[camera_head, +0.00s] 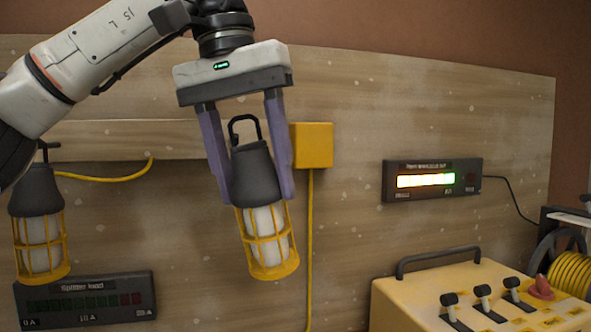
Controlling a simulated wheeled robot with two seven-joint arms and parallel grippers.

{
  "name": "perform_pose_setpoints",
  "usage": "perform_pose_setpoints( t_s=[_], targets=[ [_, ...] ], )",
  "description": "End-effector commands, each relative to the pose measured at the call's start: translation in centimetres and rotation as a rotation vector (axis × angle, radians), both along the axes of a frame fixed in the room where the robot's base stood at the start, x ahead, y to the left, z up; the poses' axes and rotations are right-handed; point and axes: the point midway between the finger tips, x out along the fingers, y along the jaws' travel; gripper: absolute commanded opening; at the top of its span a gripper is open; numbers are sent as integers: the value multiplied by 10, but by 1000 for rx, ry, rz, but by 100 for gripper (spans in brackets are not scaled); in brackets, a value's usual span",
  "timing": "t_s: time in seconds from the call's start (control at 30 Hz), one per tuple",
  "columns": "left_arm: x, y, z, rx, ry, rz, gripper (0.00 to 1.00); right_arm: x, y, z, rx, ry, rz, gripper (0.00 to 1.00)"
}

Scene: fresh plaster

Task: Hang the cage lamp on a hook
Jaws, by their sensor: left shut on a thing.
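A cage lamp (266,241) with a dark grey cap, a black hook loop on top and a yellow cage round a white tube hangs slightly tilted in my left gripper (253,190). The two purple fingers are shut on its grey cap, and the loop stands free between them. A second, similar cage lamp (38,230) hangs at the left edge by the wooden rail (120,141); its top is partly hidden by my arm. No free hook can be made out on the rail. My right gripper is not in view.
A yellow box (316,146) with a cable (310,240) running down is just right of the gripper. A lit display (432,180) is on the board. A yellow switch unit (480,295) with a handle stands lower right. A dark "Splitter load" panel (85,300) is lower left.

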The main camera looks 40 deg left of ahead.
Motion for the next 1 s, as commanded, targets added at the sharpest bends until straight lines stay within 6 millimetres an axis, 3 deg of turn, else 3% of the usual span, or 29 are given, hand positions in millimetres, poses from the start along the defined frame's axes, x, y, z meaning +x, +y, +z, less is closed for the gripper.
perform_pose_setpoints(
  t_s=[1.0],
  targets=[
    [33,41,-5,-1,0,2,6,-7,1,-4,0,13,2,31]
  ],
)
